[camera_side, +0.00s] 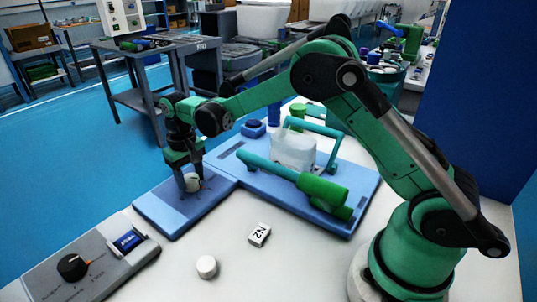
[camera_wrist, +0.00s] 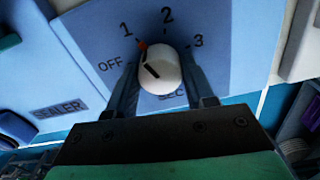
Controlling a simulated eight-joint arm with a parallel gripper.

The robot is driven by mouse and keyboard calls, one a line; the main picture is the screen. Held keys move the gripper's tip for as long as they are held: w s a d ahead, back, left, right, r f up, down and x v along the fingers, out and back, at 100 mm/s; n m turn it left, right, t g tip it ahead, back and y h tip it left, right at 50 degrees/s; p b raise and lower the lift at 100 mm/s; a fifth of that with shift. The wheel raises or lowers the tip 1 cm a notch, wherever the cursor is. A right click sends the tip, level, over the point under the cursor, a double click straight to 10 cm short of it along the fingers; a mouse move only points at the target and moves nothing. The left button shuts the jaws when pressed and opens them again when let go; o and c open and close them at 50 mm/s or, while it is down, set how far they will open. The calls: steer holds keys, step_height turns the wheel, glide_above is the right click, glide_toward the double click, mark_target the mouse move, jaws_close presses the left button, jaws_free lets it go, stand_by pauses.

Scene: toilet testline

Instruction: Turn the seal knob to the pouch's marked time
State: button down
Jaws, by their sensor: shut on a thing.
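The white seal knob (camera_wrist: 168,75) sits on the blue sealer panel, with OFF, 1, 2, 3 and SEC printed around it. My gripper (camera_wrist: 164,88) is shut on the knob, one finger on each side. In the side view my gripper (camera_side: 190,172) points down over the knob (camera_side: 192,183) on the blue plate. I cannot identify the pouch or read a time on it.
A small white block with black lettering (camera_side: 259,235) and a white round piece (camera_side: 207,267) lie on the white table. A grey box with a black dial (camera_side: 72,267) stands front left.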

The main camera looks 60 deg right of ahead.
mark_target(190, 177)
steer(key=m, duration=0.4)
steer(key=shift+m, duration=0.3)
steer(key=m, duration=0.4)
steer(key=shift+m, duration=0.3)
steer(key=shift+c, duration=1.6)
jaws_free()
steer(key=shift+r, duration=0.1)
steer(key=shift+r, duration=2.75)
